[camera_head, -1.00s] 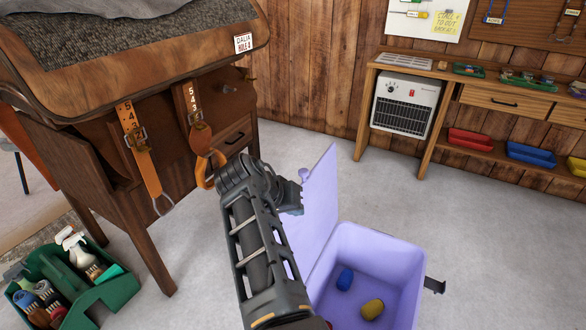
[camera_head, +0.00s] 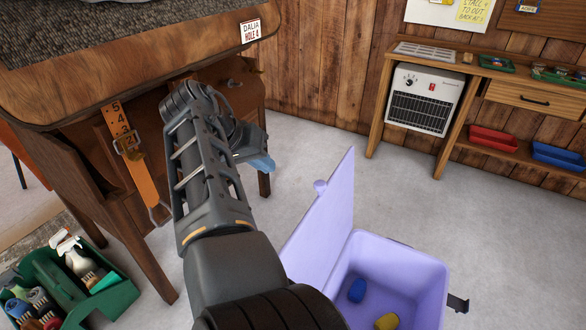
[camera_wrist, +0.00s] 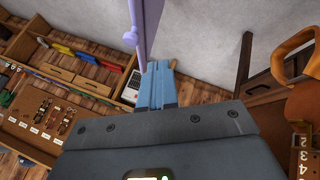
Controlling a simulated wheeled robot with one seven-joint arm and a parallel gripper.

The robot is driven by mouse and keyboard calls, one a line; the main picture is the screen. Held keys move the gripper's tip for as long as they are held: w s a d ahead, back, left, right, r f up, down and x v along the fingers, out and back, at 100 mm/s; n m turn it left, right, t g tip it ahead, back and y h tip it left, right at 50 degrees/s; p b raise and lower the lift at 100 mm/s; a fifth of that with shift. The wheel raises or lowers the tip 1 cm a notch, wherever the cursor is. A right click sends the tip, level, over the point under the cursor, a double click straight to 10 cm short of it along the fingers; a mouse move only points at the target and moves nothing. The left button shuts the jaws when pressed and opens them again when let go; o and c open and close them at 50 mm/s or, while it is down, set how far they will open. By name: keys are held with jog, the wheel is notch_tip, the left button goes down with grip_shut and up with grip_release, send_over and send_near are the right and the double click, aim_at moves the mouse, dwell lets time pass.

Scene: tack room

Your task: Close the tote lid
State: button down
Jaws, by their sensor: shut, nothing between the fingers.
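The purple tote (camera_head: 400,262) stands on the floor at the lower right of the head view, with a blue and a yellow item inside. Its lid (camera_head: 325,218) stands up, open, along the tote's left side, with a round knob (camera_head: 320,186) on its outer face. My gripper (camera_head: 262,166) is shut and empty, to the left of the lid and apart from it in the head view. In the wrist view the blue fingertips (camera_wrist: 157,82) are together, and the lid (camera_wrist: 147,20) shows edge-on beyond them with its knob (camera_wrist: 130,38).
A wooden cabinet (camera_head: 100,90) with an orange strap (camera_head: 140,165) stands close to my arm on the left. A green caddy (camera_head: 120,297) of bottles and brushes is at lower left. A heater (camera_head: 423,103) and shelf bench stand at the back wall. Floor between is clear.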

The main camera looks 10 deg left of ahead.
jog(key=w+d+f+b, duration=0.4)
jog(key=d+f+b, duration=0.1)
jog(key=d+f, duration=0.3)
jog(key=shift+w, duration=0.3)
dwell(0.4)
jog(key=shift+d, duration=0.1)
